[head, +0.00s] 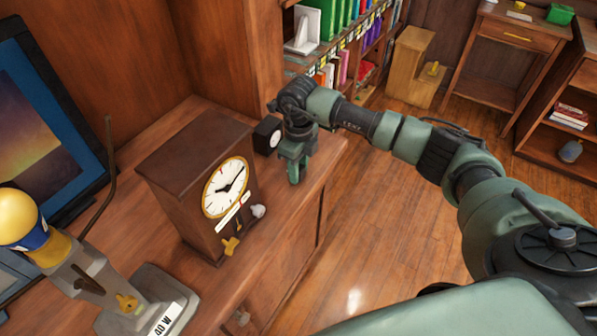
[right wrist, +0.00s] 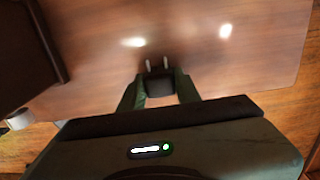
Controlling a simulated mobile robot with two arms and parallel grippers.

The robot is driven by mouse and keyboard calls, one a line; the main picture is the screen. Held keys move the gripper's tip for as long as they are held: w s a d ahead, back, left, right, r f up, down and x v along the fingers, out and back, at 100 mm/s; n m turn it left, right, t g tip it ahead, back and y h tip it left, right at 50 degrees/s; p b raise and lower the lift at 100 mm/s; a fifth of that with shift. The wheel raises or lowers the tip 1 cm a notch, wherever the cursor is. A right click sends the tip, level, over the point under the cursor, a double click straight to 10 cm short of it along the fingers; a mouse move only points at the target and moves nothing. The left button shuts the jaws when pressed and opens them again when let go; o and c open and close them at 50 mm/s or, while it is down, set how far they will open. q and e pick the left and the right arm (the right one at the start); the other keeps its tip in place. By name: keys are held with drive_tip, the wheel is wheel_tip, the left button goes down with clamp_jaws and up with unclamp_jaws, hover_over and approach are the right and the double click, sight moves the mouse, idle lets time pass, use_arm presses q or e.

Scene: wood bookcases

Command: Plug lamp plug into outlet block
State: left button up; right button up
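My right gripper (head: 294,180) points down just above the desk top, right of the clock. The right wrist view shows its two fingers (right wrist: 158,95) closed around a small black plug (right wrist: 159,84) with two pale metal prongs pointing away from the gripper. The plug is hidden in the head view. A small black block with a white round face (head: 268,135), which looks like the outlet block, stands on the desk close behind and left of the gripper, apart from the plug as far as I can tell. My left gripper is not in view.
A wooden clock (head: 205,180) stands left of the gripper on the desk. A grey stand with a yellow ball (head: 18,216) and a framed picture (head: 40,110) are at left. A full bookshelf (head: 345,40) is behind. The desk's front edge is close to the gripper; the floor lies beyond.

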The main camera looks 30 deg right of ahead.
drive_tip(key=shift+r, duration=0.1)
clamp_jaws()
drive_tip(key=shift+r, duration=0.55)
wheel_tip(320, 180, up, 19)
drive_tip(key=b, duration=0.1)
drive_tip(key=shift+b, duration=0.3)
drive_tip(key=shift+f, duration=0.2)
